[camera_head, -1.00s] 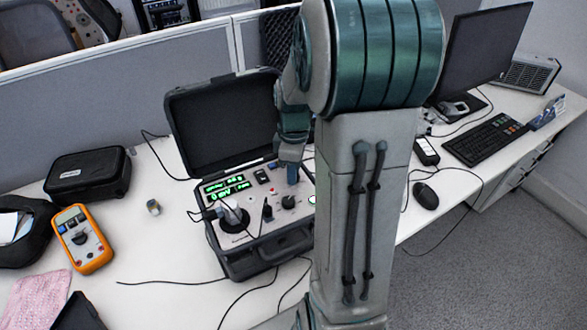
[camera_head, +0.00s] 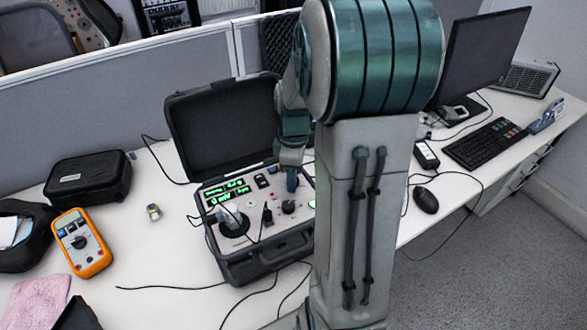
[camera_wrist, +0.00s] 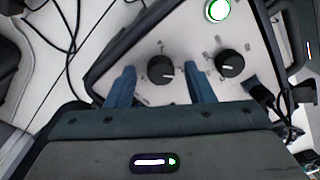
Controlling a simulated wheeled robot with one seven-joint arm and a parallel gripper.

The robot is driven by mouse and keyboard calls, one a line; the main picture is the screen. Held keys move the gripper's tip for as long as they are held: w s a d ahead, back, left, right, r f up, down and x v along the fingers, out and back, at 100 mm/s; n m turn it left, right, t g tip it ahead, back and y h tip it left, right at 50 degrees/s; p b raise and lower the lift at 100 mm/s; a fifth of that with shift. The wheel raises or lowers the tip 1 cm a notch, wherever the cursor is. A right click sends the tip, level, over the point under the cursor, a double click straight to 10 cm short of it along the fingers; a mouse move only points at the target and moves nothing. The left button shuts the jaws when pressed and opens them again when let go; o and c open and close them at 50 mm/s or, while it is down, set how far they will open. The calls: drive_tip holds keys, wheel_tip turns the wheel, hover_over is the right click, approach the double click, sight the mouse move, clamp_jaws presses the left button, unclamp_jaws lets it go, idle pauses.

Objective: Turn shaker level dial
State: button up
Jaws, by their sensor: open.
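The calibrator case (camera_head: 265,262) stands open on the desk, its panel facing up with a lit green display (camera_head: 228,191). My gripper (camera_head: 291,182) is low over the right part of the panel, by a black dial (camera_head: 288,206). In the wrist view my gripper (camera_wrist: 161,76) is open, its two blue fingers on either side of a black round dial (camera_wrist: 160,69) with a white pointer mark. Gaps show between the dial and both fingers. A second black dial (camera_wrist: 229,63) lies outside the right finger. The dial labels are too small to read.
The raised lid (camera_head: 222,125) stands behind the panel. A round shaker head (camera_head: 232,221) with cables is at the panel's left. A lit green button (camera_wrist: 217,10) is near the dials. An orange multimeter (camera_head: 80,243) and black pouch (camera_head: 88,177) lie left; a mouse (camera_head: 425,198) lies right.

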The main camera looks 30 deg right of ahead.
wheel_tip(320, 180, up, 14)
drive_tip(key=shift+w+d, duration=0.2)
drive_tip(key=shift+w, duration=0.05)
drive_tip(key=shift+f, duration=0.1)
idle(0.5)
drive_tip(key=s+a+f+m+t, duration=0.3)
drive_tip(key=s+a+f+m, duration=0.1)
drive_tip(key=s+a+m, duration=0.7)
drive_tip(key=shift+s+a+f, duration=0.2)
drive_tip(key=shift+s+a, duration=0.4)
drive_tip(key=shift+s, duration=0.35)
idle(0.8)
